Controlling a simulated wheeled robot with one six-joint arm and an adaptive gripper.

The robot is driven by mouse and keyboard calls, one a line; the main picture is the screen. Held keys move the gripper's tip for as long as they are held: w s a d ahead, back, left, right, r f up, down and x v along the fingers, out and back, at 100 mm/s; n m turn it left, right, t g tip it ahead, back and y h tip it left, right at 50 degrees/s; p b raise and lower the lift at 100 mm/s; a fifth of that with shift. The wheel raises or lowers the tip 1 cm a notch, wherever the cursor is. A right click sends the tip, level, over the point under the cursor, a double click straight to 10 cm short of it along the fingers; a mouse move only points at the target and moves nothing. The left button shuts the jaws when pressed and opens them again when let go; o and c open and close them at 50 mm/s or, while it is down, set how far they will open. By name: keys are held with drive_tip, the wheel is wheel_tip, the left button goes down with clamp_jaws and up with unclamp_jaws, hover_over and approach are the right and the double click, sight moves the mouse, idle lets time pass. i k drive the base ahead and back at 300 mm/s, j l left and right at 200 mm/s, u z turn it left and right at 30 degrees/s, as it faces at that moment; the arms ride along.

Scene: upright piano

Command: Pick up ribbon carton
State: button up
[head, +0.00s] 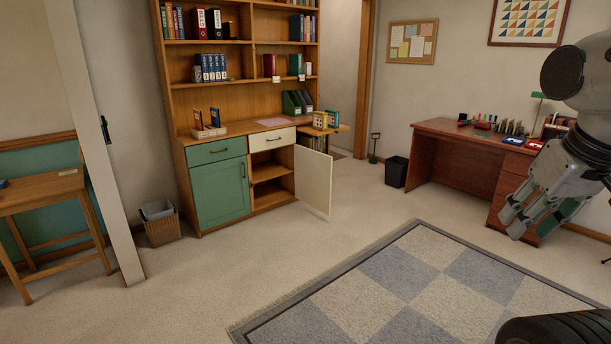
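I cannot tell which object is the ribbon carton; no label is readable at this distance. Small box-like items stand on the bookcase, including a small pale box (197,74) on the left shelf and a small pale box (308,68) on the right shelf. My gripper (514,219) hangs at the right, pointing down and left in front of the desk. Its fingers are spread apart with nothing visible between them. It is far from the bookcase.
A wooden bookcase (245,46) has a green lower door (222,191) and an open white door (314,180) swung outward. A waste basket (163,229), a black bin (396,171) and a reddish desk (445,134) stand around. The carpet and checked rug (400,274) are clear.

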sight(320, 118)
drive_tip(key=i, duration=2.35)
drive_tip(key=i+u, duration=0.1)
drive_tip(key=i, duration=1.05)
drive_tip(key=i+l, duration=0.2)
drive_tip(key=i, duration=0.95)
drive_tip(key=i+l, duration=0.1)
drive_tip(key=i, duration=1.1)
